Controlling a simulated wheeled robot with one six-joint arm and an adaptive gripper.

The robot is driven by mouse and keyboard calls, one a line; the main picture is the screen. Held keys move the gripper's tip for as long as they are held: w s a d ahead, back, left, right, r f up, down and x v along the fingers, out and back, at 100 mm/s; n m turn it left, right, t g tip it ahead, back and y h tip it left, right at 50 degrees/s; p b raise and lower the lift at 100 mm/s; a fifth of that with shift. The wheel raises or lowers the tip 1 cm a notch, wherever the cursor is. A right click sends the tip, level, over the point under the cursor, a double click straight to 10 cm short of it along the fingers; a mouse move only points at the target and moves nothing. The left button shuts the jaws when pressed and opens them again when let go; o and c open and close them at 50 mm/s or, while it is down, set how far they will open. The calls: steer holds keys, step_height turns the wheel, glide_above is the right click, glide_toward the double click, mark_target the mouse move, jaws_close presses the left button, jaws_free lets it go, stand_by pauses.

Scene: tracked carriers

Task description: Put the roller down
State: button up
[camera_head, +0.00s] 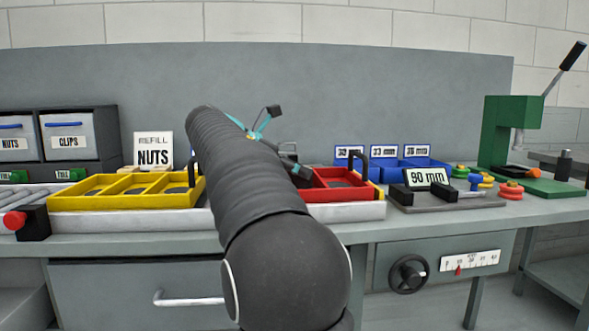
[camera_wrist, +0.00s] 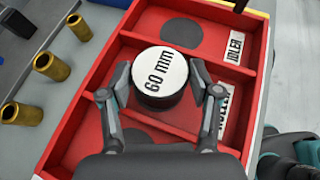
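The roller is a short dark cylinder with a white top marked "60 mm" (camera_wrist: 160,72). In the wrist view it is upright at the middle compartment of the red tray (camera_wrist: 62,128), beside a partly covered label ending in "LLER" (camera_wrist: 226,108). My gripper (camera_wrist: 160,80) has one finger on each side of the roller, and both tips look close against it. Whether the roller's base touches the tray floor is hidden. In the head view the red tray (camera_head: 352,195) stands on the bench, and my arm hides the roller and most of the gripper.
A tray divider and a compartment labelled "IDLER" (camera_wrist: 235,46), with a dark round spot (camera_wrist: 181,32), lie beyond the roller. Several brass cylinders (camera_wrist: 52,67) stand left of the tray. A yellow tray (camera_head: 90,200), a "90 mm" display (camera_head: 427,177) and a green press (camera_head: 495,130) share the bench.

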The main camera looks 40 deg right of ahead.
steer(key=o, duration=0.4)
steer(key=shift+c, duration=0.2)
steer(key=shift+r, duration=0.1)
steer(key=shift+a+r, duration=0.1)
steer(key=shift+r, duration=0.1)
steer(key=p+v, duration=0.3)
steer(key=v, duration=0.8)
steer(key=shift+a, duration=0.4)
